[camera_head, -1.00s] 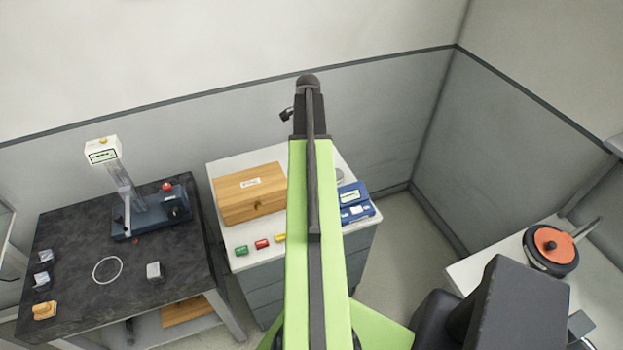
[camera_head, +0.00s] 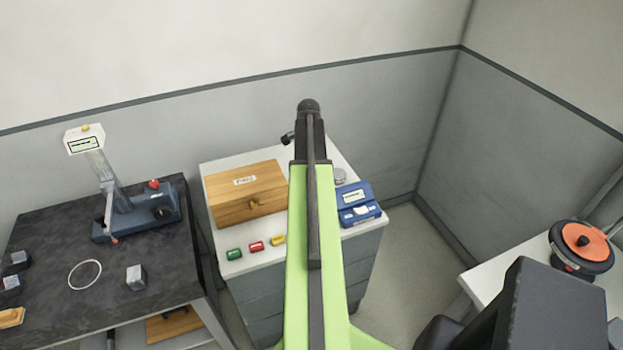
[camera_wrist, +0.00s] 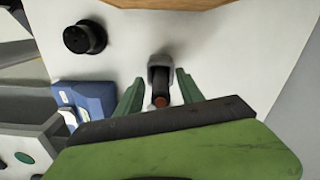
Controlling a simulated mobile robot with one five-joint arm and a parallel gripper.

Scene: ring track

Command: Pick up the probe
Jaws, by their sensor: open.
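A dark rod with a reddish end, which looks like the probe (camera_wrist: 160,88), rests in a small grey holder (camera_wrist: 160,62) on a white top in the wrist view. My gripper (camera_wrist: 160,78) is open, with one green finger on each side of the rod. The fingers appear apart from it; I cannot tell their height over it. In the head view my arm hides the rod and my fingers.
On the white cabinet are a wooden box (camera_head: 246,192), a blue device (camera_head: 357,203), a grey disc (camera_head: 340,176) and small coloured blocks (camera_head: 256,246). A black knob-like piece (camera_wrist: 85,37) shows in the wrist view. A dark bench (camera_head: 110,270) stands left.

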